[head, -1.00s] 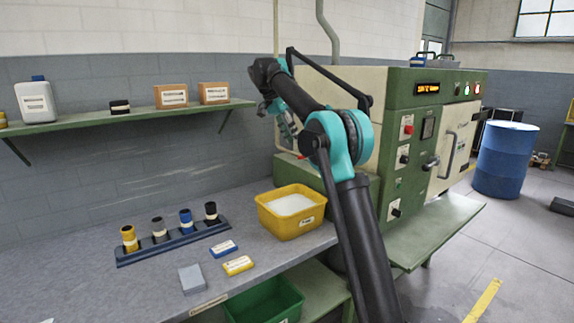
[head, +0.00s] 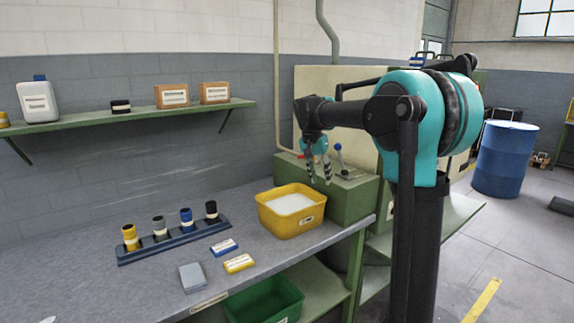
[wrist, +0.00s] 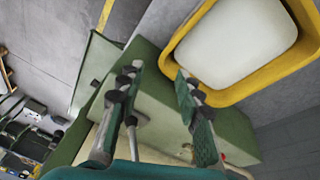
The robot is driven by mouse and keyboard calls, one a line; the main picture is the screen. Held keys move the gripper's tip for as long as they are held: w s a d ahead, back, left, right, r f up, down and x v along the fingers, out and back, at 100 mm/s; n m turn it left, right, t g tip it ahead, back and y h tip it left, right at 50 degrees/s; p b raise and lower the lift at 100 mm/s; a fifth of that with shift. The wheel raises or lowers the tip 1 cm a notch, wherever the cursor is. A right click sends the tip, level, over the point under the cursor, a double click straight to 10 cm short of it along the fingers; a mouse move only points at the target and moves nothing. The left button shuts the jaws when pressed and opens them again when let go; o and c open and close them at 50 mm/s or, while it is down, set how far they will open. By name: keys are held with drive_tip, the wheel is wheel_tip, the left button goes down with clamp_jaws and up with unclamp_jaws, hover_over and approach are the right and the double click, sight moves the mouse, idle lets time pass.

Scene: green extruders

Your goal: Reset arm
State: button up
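My gripper (head: 318,168) hangs pointing down at the end of my black and teal arm, above the green machine base and just behind and right of the yellow bin (head: 291,222). In the wrist view my gripper (wrist: 160,85) shows two fingers spread apart with nothing between them. The yellow bin, filled with white material, also shows in the wrist view (wrist: 210,96), to the right of the fingers. The fingers are apart from the bin.
The green and cream machine (head: 330,84) stands behind my arm, with a lever (head: 340,158) on its base close to the gripper. A rack (head: 173,241) with several capped bottles stands on the bench (head: 85,280). A blue drum (head: 503,160) stands at right.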

drive_tip(key=s+d+f+n+t+y, duration=0.1)
drive_tip(key=s+d+f+n, duration=0.2)
drive_tip(key=s+f, duration=0.9)
drive_tip(key=s+d+f+n+t+y, duration=0.1)
drive_tip(key=s+d+f+n, duration=0.2)
drive_tip(key=s+f, duration=0.9)
drive_tip(key=s+d, duration=0.1)
drive_tip(key=s, duration=0.7)
drive_tip(key=shift+d+f+t, duration=0.25)
drive_tip(key=shift+f+t, duration=0.05)
